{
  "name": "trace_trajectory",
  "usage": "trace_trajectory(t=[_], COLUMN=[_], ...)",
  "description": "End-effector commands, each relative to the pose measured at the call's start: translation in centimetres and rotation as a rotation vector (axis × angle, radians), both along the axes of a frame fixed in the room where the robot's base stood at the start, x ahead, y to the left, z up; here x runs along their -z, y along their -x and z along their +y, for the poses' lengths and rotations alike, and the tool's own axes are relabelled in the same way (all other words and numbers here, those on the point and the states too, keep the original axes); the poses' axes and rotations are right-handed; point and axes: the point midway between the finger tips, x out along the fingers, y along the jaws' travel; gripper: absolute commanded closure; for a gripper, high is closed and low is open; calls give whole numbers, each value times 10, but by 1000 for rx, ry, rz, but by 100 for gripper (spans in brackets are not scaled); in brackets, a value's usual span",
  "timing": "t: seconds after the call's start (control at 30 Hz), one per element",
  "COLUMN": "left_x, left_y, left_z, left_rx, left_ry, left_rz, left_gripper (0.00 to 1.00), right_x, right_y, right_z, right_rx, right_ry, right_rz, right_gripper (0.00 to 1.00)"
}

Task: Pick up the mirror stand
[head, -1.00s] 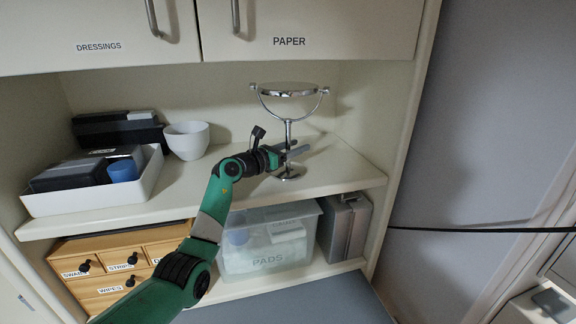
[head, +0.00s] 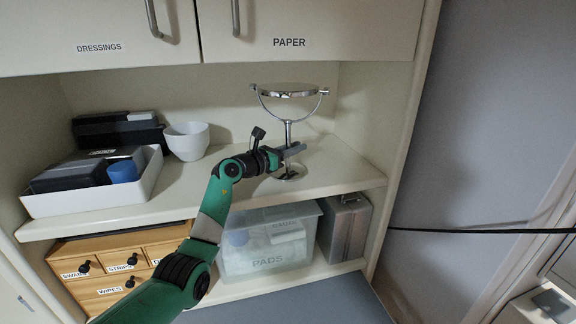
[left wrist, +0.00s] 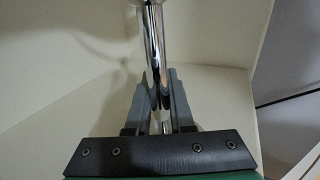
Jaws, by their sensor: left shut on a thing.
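The mirror stand (head: 288,131) is chrome, with a round mirror in a U-shaped yoke on a slim stem and a round base. It stands upright on the shelf below the PAPER cupboard. My left gripper (head: 291,151) is shut on the stem, a little above the base. In the left wrist view the stem (left wrist: 153,50) runs between the two grey fingers (left wrist: 161,105). The fingers hide part of the stem, and the base is partly hidden in the head view. My right gripper is not in view.
The shelf (head: 335,170) has a white bowl (head: 187,141) and a white tray (head: 95,203) with dark boxes and a blue cup to the left. Cupboard doors (head: 310,25) hang above. A clear PADS bin (head: 268,262) and a grey case (head: 345,230) sit below.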

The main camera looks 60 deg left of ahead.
Motion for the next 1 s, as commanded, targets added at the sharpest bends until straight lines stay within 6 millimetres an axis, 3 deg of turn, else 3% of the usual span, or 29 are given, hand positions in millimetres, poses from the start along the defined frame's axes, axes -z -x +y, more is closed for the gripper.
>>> trace_trajectory(t=[0.77, 1.0], left_x=[-3, -17], left_y=[0, 0], left_z=[0, 0], left_rx=[-1, 0], left_ry=[-2, -3], left_rz=[-5, -5], left_gripper=[100, 100], right_x=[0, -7], right_y=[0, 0], right_z=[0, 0], right_rx=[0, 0], right_ry=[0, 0], right_rz=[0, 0], right_gripper=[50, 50])
